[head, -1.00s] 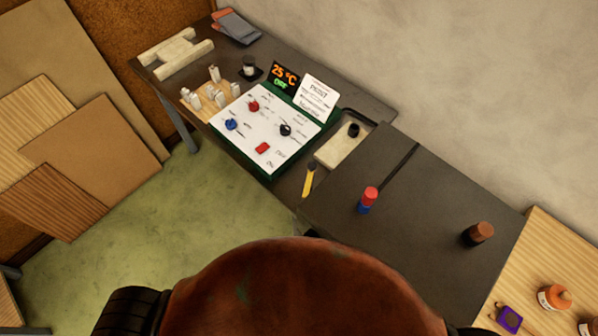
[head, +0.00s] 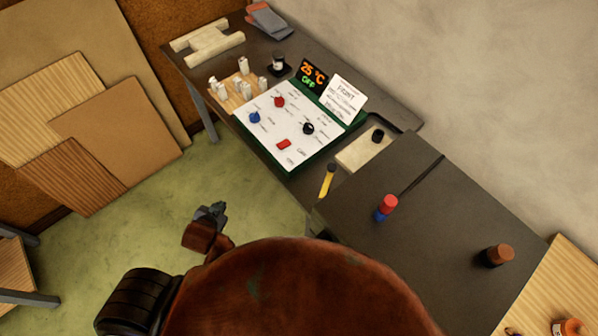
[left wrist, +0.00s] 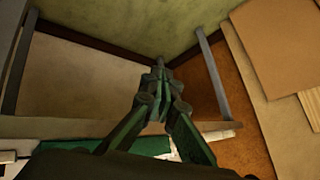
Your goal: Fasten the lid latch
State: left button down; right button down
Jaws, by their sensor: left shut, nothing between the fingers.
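A green-edged box (head: 294,175) with a white control panel stands on the dark bench. Its face carries a red knob (head: 279,102), a blue knob (head: 254,117), a black knob (head: 308,128) and a red button (head: 283,144). I cannot make out a lid latch in either view. My left gripper (head: 211,211) is over the green floor, in front of the bench and apart from the box. In the left wrist view the left gripper (left wrist: 159,68) has its fingers together with nothing between them. My right gripper is not in view.
A display (head: 312,73) and white card (head: 343,95) stand behind the panel. Pale pegs (head: 243,66), a yellow-handled tool (head: 327,180) and a red-and-blue cylinder (head: 386,207) are on the bench tops. Boards (head: 120,125) lean at the left. Floor before the bench is clear.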

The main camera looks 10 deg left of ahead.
pick_arm(q)
jog(key=w+d+r+m+t+h, duration=0.2)
jog(key=w+d+r+m+t, duration=0.2)
jog(key=w+r, duration=0.25)
jog(key=w+d+r+m+t+h, duration=0.2)
jog(key=w+d+r+m+t, duration=0.25)
jog(key=w, duration=0.25)
jog(key=d+r+m+h, duration=0.3)
jog(key=d+m+h, duration=0.6)
jog(key=d, duration=0.4)
jog(key=m+g+h, duration=0.4)
jog(key=m, duration=0.3)
send_near(331, 179)
notch_tip(331, 179, up, 3)
jog(key=shift+w+f, duration=0.1)
jog(key=shift+w, duration=0.05)
jog(key=shift+w+d+g, duration=0.1)
jog(key=shift+d+g, duration=0.2)
jog(key=shift+g, duration=0.05)
jog(key=p+x, duration=0.1)
jog(key=x, duration=0.8)
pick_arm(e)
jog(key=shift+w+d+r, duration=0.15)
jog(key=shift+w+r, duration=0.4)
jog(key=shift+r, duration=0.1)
pick_arm(q)
jog(key=shift+n, duration=0.35)
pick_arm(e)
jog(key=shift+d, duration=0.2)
